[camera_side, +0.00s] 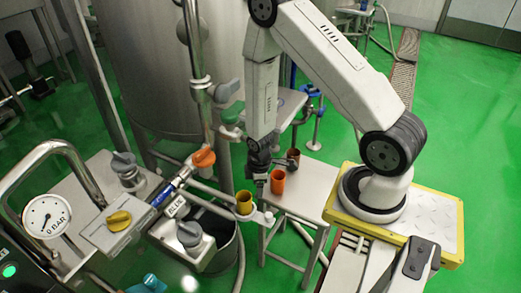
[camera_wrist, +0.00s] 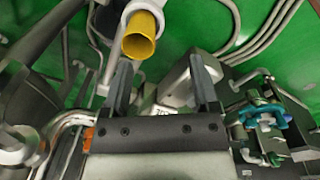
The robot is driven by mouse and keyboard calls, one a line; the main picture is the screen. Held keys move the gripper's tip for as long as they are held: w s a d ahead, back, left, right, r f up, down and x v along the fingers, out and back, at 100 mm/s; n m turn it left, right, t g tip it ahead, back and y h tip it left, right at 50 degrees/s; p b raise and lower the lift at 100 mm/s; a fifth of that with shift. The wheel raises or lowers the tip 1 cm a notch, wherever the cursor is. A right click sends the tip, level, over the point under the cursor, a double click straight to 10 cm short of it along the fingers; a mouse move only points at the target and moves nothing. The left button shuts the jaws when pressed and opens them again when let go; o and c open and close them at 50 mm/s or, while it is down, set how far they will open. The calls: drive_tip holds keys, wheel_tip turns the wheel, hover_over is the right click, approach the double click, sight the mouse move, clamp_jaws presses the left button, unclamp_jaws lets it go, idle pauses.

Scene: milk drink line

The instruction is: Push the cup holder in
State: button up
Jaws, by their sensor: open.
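The cup holder (camera_side: 258,215) is a pale arm ending in a ring, swung out beside the steel pipework in the side view. A yellow cup (camera_side: 244,203) stands in its ring. In the wrist view the yellow cup (camera_wrist: 139,42) and the white holder ring (camera_wrist: 154,9) show at top centre, beyond the fingertips. My gripper (camera_side: 260,180) points down just behind and right of the yellow cup. In the wrist view my gripper (camera_wrist: 160,66) has its two dark fingers apart with nothing held between them. I cannot tell whether a finger touches the holder.
An orange cup (camera_side: 278,182) stands close right of my gripper on a steel table (camera_side: 312,190), with a brown cup (camera_side: 293,155) behind. A pressure gauge (camera_side: 46,216) is further left.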

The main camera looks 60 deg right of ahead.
drive_tip(key=n, duration=0.2)
hover_over(269, 215)
drive_tip(key=shift+g, duration=0.3)
wheel_tip(269, 215, down, 7)
drive_tip(key=shift+w+f, duration=0.1)
drive_tip(key=shift+f, duration=0.05)
drive_tip(key=shift+f, duration=0.1)
drive_tip(key=shift+f, duration=3.8)
clamp_jaws()
